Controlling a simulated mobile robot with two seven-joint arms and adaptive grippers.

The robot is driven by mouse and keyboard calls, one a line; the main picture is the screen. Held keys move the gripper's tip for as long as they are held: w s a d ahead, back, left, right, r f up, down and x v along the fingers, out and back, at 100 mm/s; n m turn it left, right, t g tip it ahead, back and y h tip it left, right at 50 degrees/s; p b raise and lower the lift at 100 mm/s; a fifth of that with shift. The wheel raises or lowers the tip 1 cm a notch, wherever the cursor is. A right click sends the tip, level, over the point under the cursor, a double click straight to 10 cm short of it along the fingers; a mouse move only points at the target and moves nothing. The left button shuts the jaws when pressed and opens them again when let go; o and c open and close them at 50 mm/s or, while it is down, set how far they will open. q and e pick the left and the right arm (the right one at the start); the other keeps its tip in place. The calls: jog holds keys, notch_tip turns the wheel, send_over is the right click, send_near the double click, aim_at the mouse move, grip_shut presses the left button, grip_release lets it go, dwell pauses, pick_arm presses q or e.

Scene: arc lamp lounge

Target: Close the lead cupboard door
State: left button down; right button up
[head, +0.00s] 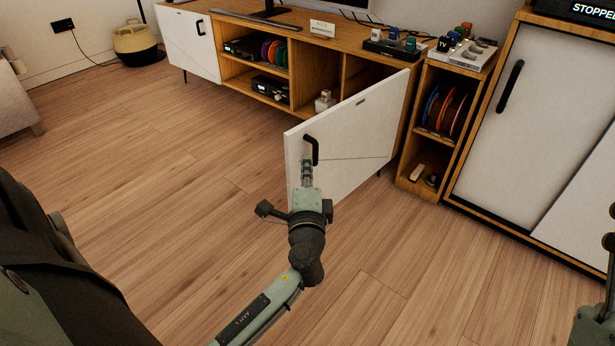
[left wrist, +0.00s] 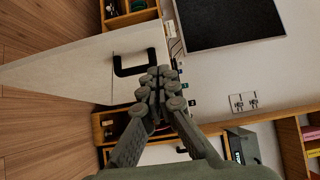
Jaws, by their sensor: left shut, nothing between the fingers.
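The white cupboard door (head: 352,140) stands wide open from the low wooden media unit, hinged at its right end and swung out over the floor. Its black bar handle (head: 312,150) is near the free edge. My left gripper (head: 307,168) is shut and empty, with its fingertips just below the handle in the head view. In the left wrist view the door (left wrist: 80,72) and the handle (left wrist: 134,62) show beside the closed fingers (left wrist: 160,88). I cannot tell whether the fingers touch the door. My right gripper is not in view; only part of my right arm shows at the right edge.
The media unit (head: 292,75) has open shelves with devices and discs, and another white door (head: 188,42) shut at its left. A narrow shelf unit (head: 405,170) and a white cabinet (head: 540,110) stand to the right. The wooden floor is clear in front.

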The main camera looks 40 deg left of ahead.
aim_at(295, 137)
pick_arm(q)
jog(key=shift+w+a, duration=0.7)
jog(key=shift+a, duration=0.35)
jog(key=shift+w+a, duration=0.65)
jog(key=shift+a, duration=0.4)
jog(key=shift+w+a, duration=0.7)
jog(key=shift+a, duration=0.35)
